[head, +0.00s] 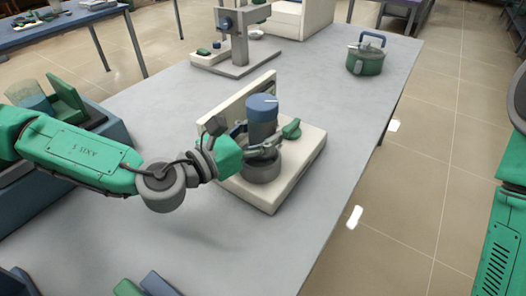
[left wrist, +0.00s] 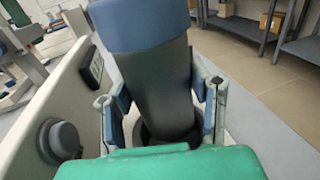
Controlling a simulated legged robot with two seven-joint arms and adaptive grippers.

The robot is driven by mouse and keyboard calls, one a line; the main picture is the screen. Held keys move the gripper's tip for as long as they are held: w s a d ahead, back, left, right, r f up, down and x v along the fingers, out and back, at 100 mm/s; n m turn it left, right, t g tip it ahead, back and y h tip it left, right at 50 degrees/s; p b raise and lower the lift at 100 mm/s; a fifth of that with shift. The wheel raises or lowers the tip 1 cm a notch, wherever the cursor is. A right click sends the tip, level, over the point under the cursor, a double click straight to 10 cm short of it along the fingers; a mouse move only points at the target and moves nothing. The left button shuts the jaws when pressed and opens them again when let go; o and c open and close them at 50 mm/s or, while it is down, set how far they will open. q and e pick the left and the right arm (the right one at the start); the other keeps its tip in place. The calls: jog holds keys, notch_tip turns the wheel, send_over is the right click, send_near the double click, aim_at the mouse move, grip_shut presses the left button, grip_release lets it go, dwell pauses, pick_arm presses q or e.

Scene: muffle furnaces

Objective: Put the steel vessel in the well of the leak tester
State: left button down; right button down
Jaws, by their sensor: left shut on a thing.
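The steel vessel (head: 262,130) is a dark grey cylinder with a blue top. My left gripper (head: 265,149) is shut around its body, and the vessel stands about upright over the leak tester (head: 301,160). In the left wrist view, my left gripper (left wrist: 163,108) has a finger on each side of the vessel (left wrist: 157,85). The vessel's lower end meets the dark round well (left wrist: 144,132); how deep it sits is hidden by my gripper. The leak tester is a cream base with an upright back panel. My right gripper is out of view.
The tester stands on a long grey table (head: 195,93). A green pot with a blue handle (head: 367,56) and a grey stand (head: 234,45) are farther back. A blue-grey box with a green lid (head: 70,98) is at the left. The table right of the tester is clear.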

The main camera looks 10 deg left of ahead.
pick_arm(q)
jog(key=f, duration=0.1)
jog(key=f+b, duration=0.1)
jog(key=f, duration=0.1)
jog(key=a+f, duration=0.1)
jog(key=shift+s+f+b, duration=0.25)
jog(key=shift+b, duration=0.1)
jog(key=shift+w, duration=0.2)
jog(key=shift+d+r, duration=0.1)
jog(key=c, duration=1)
grip_release()
jog(key=shift+o, duration=0.9)
jog(key=shift+d, duration=0.15)
jog(key=shift+r, duration=0.1)
jog(key=p+v, duration=0.2)
jog(key=v, duration=1)
